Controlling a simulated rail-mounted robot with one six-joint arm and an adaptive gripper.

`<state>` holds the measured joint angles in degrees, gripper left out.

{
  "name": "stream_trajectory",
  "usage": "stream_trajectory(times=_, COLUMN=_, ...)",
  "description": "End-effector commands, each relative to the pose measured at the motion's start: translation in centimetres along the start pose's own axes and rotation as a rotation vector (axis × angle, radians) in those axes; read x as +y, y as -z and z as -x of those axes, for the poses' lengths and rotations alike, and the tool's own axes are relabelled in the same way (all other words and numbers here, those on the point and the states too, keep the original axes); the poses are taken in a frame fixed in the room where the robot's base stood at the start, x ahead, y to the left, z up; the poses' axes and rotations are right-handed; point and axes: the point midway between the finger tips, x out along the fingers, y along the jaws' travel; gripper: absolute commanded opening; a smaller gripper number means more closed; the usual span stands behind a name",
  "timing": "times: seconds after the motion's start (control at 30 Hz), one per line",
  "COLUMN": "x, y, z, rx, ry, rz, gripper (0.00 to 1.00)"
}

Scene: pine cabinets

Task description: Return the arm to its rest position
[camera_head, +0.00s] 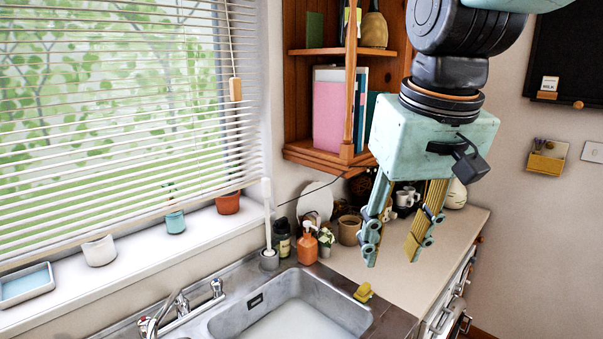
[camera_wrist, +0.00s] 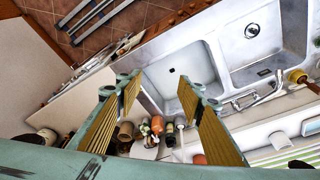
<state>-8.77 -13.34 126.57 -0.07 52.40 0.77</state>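My gripper (camera_head: 393,252) hangs in the air above the countertop to the right of the sink, its fingers pointing down. Its two teal fingers with ribbed golden pads are spread wide apart, and nothing is between them. In the wrist view my gripper (camera_wrist: 160,88) is also open and empty, with the sink and counter below it.
The metal sink (camera_head: 225,325) stands below the window, with a tap (camera_head: 170,310) at its left. An orange soap bottle (camera_head: 307,246) and several jars and mugs crowd the back of the counter (camera_head: 400,285). A wooden shelf cabinet (camera_head: 325,157) is close to the arm's left.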

Motion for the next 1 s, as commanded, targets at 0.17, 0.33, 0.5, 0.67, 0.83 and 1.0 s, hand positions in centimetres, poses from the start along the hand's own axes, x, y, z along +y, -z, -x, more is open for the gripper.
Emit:
stream_trajectory(times=0.17, x=1.0, y=-3.3, z=0.3, rx=0.016, ry=-0.006, rz=-0.023, gripper=0.35)
stream_trajectory(times=0.33, x=1.9, y=-6.2, z=0.6, rx=0.031, ry=-0.012, rz=-0.043, gripper=0.35)
stream_trajectory(times=0.5, x=2.5, y=-9.2, z=0.5, rx=0.045, ry=-0.019, rz=-0.063, gripper=0.35)
stream_trajectory(times=0.67, x=3.1, y=-12.1, z=0.3, rx=0.057, ry=-0.026, rz=-0.082, gripper=0.35)
stream_trajectory(times=0.83, x=3.5, y=-15.0, z=0.0, rx=0.071, ry=-0.033, rz=-0.102, gripper=0.35)
stream_trajectory(times=1.0, x=3.8, y=-17.6, z=-0.5, rx=0.083, ry=-0.039, rz=-0.119, gripper=0.35)
